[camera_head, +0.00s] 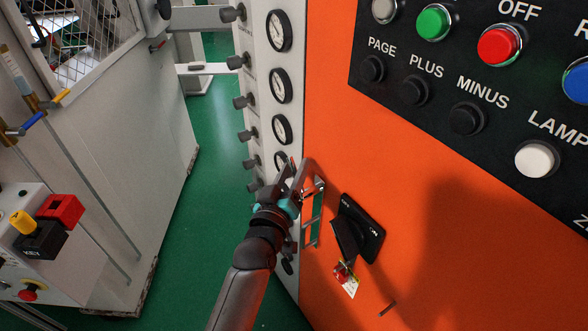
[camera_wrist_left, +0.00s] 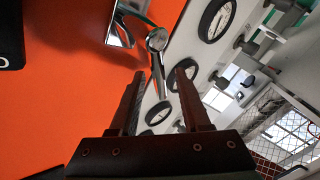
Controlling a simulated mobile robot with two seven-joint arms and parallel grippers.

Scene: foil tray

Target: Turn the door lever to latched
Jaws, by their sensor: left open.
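The door lever (camera_head: 314,187) is a shiny metal handle at the left edge of the orange cabinet door, partly hidden by my gripper in the head view. In the left wrist view the lever (camera_wrist_left: 157,42) has a round pivot beside a reflective metal plate (camera_wrist_left: 126,20), and its arm points down the picture between my fingertips. My left gripper (camera_head: 299,178) is at the lever; its two dark fingers (camera_wrist_left: 160,84) are open, one to each side of the lever's end. I cannot tell whether either finger touches it. My right gripper is out of view.
A black rotary switch (camera_head: 345,237) with a red tag (camera_head: 343,273) sits right of the lever. A button panel (camera_head: 440,65) is above. Gauges (camera_head: 281,86) and dark knobs (camera_head: 240,102) line the white side panel. Green floor (camera_head: 214,135) is clear between the cabinets.

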